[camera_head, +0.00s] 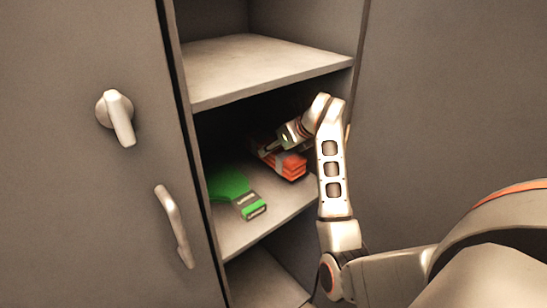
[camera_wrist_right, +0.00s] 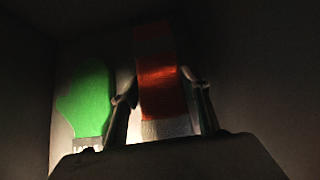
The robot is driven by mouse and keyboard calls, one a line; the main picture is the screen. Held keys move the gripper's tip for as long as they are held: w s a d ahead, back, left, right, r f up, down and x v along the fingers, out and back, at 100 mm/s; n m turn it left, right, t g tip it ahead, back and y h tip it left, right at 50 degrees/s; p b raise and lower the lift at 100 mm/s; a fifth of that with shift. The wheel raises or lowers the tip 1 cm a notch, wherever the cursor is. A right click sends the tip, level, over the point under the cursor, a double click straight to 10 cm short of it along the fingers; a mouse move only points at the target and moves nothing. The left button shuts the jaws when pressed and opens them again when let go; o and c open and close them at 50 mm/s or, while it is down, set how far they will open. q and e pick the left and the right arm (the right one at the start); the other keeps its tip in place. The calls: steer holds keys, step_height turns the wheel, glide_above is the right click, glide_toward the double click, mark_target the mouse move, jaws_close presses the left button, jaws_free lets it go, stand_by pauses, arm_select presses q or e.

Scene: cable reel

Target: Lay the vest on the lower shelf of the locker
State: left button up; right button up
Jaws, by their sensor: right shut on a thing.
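The vest (camera_head: 292,165) is a folded orange bundle with pale grey bands, inside the locker just above or on the shelf (camera_head: 275,208) below the top one. I cannot tell if its whole underside touches. My right gripper (camera_head: 274,147) reaches into this compartment and is shut on the vest. In the right wrist view the orange vest (camera_wrist_right: 160,85) stands between the two fingers of my right gripper (camera_wrist_right: 162,97), one on each side. The gripper and arm hide part of the vest in the head view. My left gripper is not in view.
A green item (camera_head: 229,184) with a grey lettered end lies left of the vest on the same shelf; it also shows in the wrist view (camera_wrist_right: 84,98). An upper shelf (camera_head: 265,68) is overhead. Bare shelf shows in front.

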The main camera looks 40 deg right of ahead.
step_height(320, 180, down, 3)
steer(key=shift+f+b, duration=0.1)
steer(key=shift+b, duration=0.3)
steer(key=shift+f, duration=0.25)
steer(key=shift+r, duration=0.15)
steer(key=o, duration=1.2)
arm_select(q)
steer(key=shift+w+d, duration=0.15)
arm_select(e)
steer(key=shift+o, duration=0.2)
